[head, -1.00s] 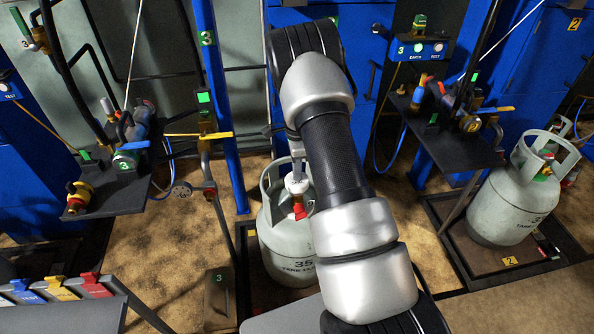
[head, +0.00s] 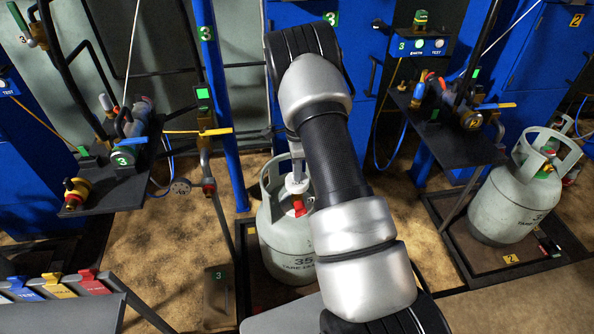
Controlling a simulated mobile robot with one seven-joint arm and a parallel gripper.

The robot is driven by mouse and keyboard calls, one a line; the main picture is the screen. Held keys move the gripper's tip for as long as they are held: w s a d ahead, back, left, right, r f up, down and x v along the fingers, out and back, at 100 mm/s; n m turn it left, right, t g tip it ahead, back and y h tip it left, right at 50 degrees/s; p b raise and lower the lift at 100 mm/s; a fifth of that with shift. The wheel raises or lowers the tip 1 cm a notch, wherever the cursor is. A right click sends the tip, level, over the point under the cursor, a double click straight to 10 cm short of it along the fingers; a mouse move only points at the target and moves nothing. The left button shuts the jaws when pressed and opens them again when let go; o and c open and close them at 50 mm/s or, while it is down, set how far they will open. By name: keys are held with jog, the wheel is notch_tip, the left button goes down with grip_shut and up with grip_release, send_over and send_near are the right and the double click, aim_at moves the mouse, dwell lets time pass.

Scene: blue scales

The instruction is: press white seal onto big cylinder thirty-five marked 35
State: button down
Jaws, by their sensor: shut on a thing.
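The big cylinder (head: 287,243) is pale grey-green and marked 35. It stands upright on a dark base at the centre, partly hidden behind my arm. Its collar surrounds a valve with a red part (head: 299,206). My gripper (head: 297,170) points down into the collar from above, largely hidden by my arm. It is shut on the white seal (head: 296,184), a small white piece just above the red part. I cannot tell whether the seal touches the valve.
Another grey cylinder (head: 514,205) stands in a dark tray at the right. Black shelves with valves (head: 110,180) flank the centre at left and right. A blue post (head: 222,110) rises left of the cylinder. Coloured bins (head: 60,285) sit at lower left.

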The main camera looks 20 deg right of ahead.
jog(key=shift+f+b, duration=0.35)
jog(key=shift+f, duration=0.35)
jog(key=c, duration=1.9)
grip_release()
jog(key=shift+o, duration=0.2)
